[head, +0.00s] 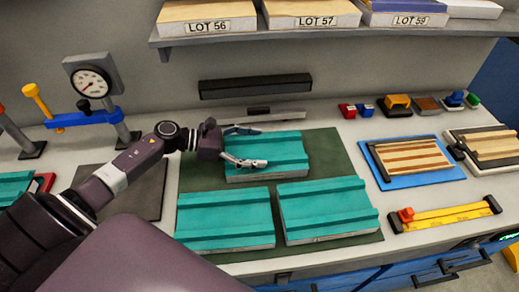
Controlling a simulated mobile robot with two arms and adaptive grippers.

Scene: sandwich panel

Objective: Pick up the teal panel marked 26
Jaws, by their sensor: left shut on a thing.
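Three teal panels lie on the dark green mat (352,165): a back one (287,153), a front left one (225,220) and a front right one (325,207). No number 26 can be read on any of them. My left gripper (262,147) reaches in from the left at the back panel. Its fingers are shut on that panel's left part, one finger toward the far side and one across the near side. The back panel looks roughly level; I cannot tell whether it touches the mat. My right gripper is not in view.
A shelf (240,37) with labelled lots runs above the back. A gauge (92,82) stands at the left near a dark plate (150,207). A blue board (415,178) with wooden strips and a yellow bar tool (445,215) lie at the right.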

